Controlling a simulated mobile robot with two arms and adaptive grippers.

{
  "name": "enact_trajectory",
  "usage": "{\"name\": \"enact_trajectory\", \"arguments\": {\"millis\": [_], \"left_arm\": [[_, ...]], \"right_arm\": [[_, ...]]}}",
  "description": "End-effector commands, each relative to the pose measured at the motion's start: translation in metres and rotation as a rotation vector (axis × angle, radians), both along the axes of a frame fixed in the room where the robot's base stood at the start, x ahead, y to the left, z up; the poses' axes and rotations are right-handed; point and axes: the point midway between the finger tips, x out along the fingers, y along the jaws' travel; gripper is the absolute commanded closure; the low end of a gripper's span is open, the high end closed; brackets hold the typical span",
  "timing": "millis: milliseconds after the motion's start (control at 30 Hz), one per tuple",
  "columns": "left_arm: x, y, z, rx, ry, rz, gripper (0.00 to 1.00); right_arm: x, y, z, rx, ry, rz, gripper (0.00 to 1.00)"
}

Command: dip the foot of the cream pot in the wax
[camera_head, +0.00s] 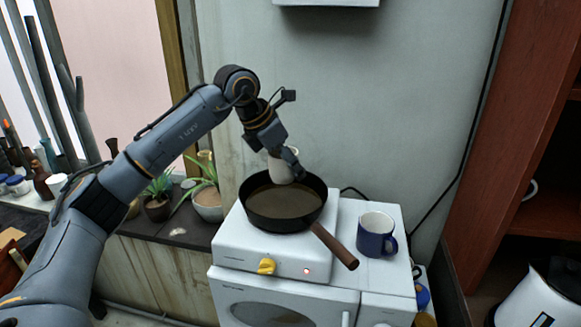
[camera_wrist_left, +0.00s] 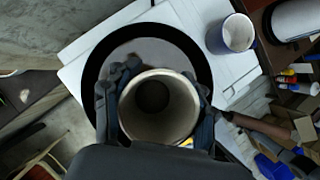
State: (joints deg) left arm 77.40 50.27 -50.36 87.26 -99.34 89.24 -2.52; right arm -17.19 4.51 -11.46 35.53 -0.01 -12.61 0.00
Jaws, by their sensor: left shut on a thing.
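The cream pot (camera_head: 279,169) is held upright over the pan by my left gripper (camera_head: 282,165), which is shut on it. In the left wrist view I look down into the open mouth of the pot (camera_wrist_left: 158,104), with the gripper's fingers (camera_wrist_left: 158,100) on either side of it. The wax is a brown, flat pool (camera_head: 284,201) in a black pan (camera_head: 252,218) on a white hot plate (camera_head: 232,248). I cannot tell whether the foot touches the wax. My right gripper is in neither view.
A blue and white mug (camera_head: 371,240) stands right of the hot plate; it also shows in the left wrist view (camera_wrist_left: 238,33). The pan's brown handle (camera_head: 335,246) sticks out toward the front right. Potted plants (camera_head: 208,200) stand to the left. The wall is close behind.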

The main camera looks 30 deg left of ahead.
Motion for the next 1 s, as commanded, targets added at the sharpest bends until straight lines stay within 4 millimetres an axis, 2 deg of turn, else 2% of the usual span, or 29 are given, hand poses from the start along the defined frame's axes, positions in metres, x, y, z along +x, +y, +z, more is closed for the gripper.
{"name": "enact_trajectory", "arguments": {"millis": [33,433,1000], "left_arm": [[0.000,0.000,0.008,-0.001,-0.002,0.000,0.80],[0.000,0.000,0.039,-0.001,-0.001,0.000,0.80],[0.000,0.000,0.041,-0.001,-0.001,0.000,0.80]], "right_arm": [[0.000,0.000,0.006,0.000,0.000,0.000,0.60],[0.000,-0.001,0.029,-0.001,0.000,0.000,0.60],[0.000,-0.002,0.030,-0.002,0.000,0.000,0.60]]}}
